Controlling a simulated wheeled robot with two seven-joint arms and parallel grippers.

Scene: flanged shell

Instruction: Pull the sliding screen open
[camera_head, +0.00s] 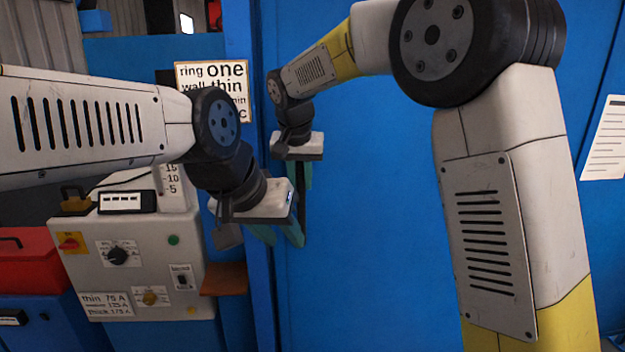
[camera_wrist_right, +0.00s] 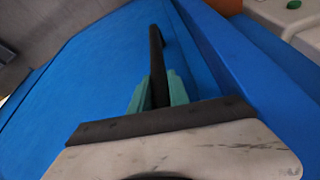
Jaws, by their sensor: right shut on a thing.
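The sliding screen (camera_head: 370,260) is a large flat blue panel filling the middle of the head view; its blue face also shows in the right wrist view (camera_wrist_right: 90,85). A black upright bar handle (camera_head: 302,212) is on it near its left edge, and the handle shows in the right wrist view (camera_wrist_right: 156,50). My right gripper (camera_head: 298,176) is shut on this handle, with a teal finger on each side in the wrist view (camera_wrist_right: 159,92). My left gripper (camera_head: 277,235) is lower and to the left, its teal fingers spread apart, with nothing seen between them.
A grey control box (camera_head: 140,250) with knobs and labels stands at the left. A brown ledge (camera_head: 225,279) sits beside it, and a red box (camera_head: 25,260) is at the far left. A printed sign (camera_head: 215,85) hangs behind my left arm. A white sheet (camera_head: 606,140) is at the right.

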